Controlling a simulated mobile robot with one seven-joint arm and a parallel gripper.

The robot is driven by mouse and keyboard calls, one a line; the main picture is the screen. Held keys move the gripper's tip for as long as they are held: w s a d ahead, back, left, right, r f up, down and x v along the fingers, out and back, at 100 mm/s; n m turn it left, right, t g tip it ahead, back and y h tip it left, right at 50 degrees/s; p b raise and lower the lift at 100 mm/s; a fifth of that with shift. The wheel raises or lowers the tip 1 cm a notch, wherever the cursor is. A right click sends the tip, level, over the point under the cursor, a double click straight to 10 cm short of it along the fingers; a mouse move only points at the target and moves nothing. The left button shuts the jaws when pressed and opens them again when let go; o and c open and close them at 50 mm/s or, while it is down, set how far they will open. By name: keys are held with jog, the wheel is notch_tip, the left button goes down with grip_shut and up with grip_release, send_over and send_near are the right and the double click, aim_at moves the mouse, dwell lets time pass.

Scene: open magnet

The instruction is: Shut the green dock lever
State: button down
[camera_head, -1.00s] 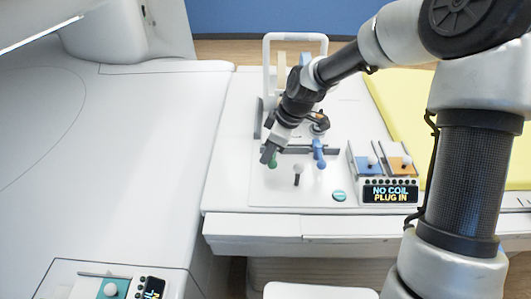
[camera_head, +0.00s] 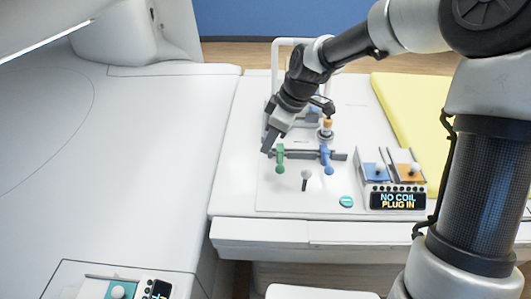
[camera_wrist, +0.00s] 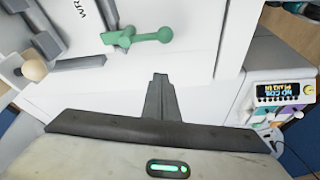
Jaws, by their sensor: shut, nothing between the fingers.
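The green dock lever (camera_head: 280,158) hangs from the left part of a dark rail on the white table, its knob towards the front edge. In the wrist view the green lever (camera_wrist: 145,37) lies just beyond the fingertips, with a visible gap. My gripper (camera_head: 267,149) is shut and empty, close to the left of the lever in the head view. Its narrow shut fingers (camera_wrist: 160,82) show in the wrist view. Whether the fingers touch the lever in depth cannot be told from the head view.
A blue lever (camera_head: 327,158) hangs right of the green one on the rail. A pale-knobbed peg (camera_head: 305,174) stands in front. A panel reading "NO COIL PLUG IN" (camera_head: 397,200) sits at right, near a yellow pad (camera_head: 405,100). The table's left front is clear.

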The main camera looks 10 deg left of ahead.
jog(key=shift+v, duration=2.3)
